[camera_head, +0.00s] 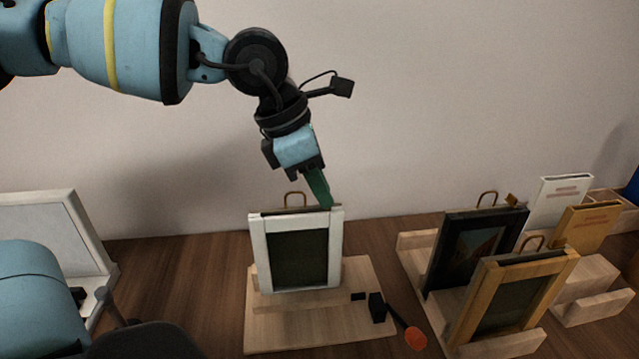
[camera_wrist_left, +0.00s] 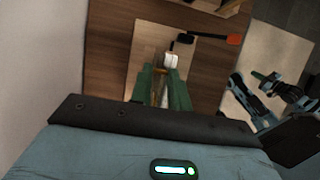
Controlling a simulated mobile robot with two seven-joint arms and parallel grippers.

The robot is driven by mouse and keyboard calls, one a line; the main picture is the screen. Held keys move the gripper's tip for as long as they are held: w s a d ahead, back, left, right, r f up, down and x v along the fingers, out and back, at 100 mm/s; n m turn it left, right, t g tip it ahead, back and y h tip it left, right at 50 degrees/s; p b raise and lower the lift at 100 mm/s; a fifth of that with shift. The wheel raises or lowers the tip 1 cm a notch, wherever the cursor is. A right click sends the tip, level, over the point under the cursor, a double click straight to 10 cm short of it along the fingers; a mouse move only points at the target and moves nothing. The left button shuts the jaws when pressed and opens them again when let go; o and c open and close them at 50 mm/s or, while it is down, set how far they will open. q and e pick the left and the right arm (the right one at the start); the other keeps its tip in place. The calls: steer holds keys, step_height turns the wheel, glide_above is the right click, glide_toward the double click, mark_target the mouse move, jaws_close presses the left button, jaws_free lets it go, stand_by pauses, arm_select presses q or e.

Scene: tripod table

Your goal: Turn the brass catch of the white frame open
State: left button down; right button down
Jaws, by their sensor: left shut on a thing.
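The white frame (camera_head: 256,252) stands upright on a pale wooden stand (camera_head: 320,335) and holds a dark green panel (camera_head: 297,260). A brass loop (camera_head: 295,194) rises from its top edge. My left gripper (camera_head: 328,203) comes down from above at the frame's top right corner. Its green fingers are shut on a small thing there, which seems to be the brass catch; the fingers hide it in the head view. In the left wrist view a tan-brass strip and the white frame end (camera_wrist_left: 171,61) show between the fingers. What looks like my right gripper (camera_wrist_left: 260,76) is small there, its jaws unclear.
A black block with a rod and orange end (camera_head: 415,338) lies at the stand's front right. A black frame (camera_head: 436,262) and a tan wooden frame (camera_head: 469,300) stand in holders to the right. A white-rimmed panel (camera_head: 92,230) stands at left. Table between is bare.

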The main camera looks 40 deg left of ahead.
steer(key=shift+s, duration=0.35)
